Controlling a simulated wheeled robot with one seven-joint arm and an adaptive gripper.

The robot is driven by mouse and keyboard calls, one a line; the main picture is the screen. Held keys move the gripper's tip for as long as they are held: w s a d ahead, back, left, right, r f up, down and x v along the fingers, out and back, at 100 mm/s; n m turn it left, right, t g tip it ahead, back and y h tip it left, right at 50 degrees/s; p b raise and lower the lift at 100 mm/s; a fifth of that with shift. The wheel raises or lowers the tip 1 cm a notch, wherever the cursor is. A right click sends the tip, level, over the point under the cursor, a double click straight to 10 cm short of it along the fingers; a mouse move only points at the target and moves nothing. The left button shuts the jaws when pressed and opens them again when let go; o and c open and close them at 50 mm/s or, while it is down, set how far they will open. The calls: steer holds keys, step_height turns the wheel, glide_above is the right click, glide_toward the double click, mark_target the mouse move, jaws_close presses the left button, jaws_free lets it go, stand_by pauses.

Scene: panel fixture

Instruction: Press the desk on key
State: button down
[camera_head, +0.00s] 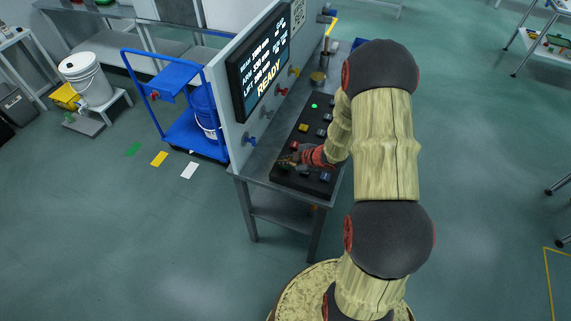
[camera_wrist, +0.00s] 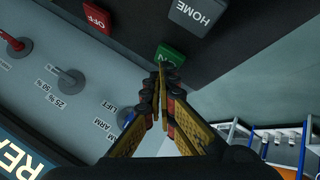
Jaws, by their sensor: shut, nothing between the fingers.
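The green ON key (camera_wrist: 169,55) is on the dark desk panel (camera_wrist: 130,22) in the wrist view, partly covered by my fingertips. My gripper (camera_wrist: 164,72) is shut and empty, its fingertips together at the key's near edge. I cannot tell whether they touch the key. In the head view my gripper (camera_head: 286,160) is low over the near left part of the desk panel (camera_head: 302,184), and the ON key cannot be made out there.
A red OFF key (camera_wrist: 97,16) and a grey HOME key (camera_wrist: 196,14) are close to the ON key. The upright panel with levers (camera_wrist: 72,82) and a READY screen (camera_head: 262,65) stands along the desk's left side. A blue cart (camera_head: 185,130) is further left.

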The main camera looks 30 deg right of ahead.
steer(key=shift+r, duration=0.1)
stand_by(0.3)
steer(key=shift+r+p, duration=0.8)
steer(key=shift+p, duration=0.05)
step_height(320, 180, up, 5)
steer(key=p, duration=0.4)
stand_by(0.7)
